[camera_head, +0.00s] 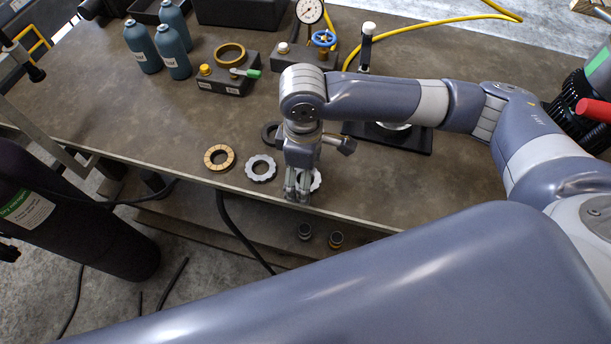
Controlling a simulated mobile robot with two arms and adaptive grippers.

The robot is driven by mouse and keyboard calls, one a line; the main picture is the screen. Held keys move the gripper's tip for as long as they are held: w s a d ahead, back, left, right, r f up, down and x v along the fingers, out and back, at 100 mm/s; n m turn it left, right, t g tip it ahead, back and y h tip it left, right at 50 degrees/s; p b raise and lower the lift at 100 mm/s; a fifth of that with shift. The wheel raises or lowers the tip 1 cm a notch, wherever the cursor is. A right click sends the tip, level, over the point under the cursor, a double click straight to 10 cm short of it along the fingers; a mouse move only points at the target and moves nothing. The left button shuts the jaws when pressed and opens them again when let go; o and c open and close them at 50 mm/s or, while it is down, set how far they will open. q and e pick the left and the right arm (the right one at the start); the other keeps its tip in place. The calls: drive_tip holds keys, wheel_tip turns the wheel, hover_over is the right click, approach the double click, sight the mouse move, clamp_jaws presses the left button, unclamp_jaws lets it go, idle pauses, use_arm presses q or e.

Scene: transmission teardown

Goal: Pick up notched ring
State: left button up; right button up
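A pale grey ring with a notched outer edge (260,168) lies flat near the front edge of the table. A second pale ring (316,181) lies to its right, mostly hidden behind my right gripper, so its edge shape is unclear. My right gripper (297,196) points down at the left side of this second ring, with its fingertips close to it. I cannot tell whether the fingers touch or hold it. A tan ring with dark marks (219,157) lies left of the notched ring. A dark ring (268,133) lies behind, partly covered by my wrist. My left gripper is not in view.
The brown table (120,110) has its front edge just before the rings. Blue bottles (172,52), a grey block with a brass ring (229,54) and a gauge fixture (309,12) stand at the back. Two small parts (336,239) lie below the tabletop.

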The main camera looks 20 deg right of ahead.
drive_tip(key=c, duration=1.3)
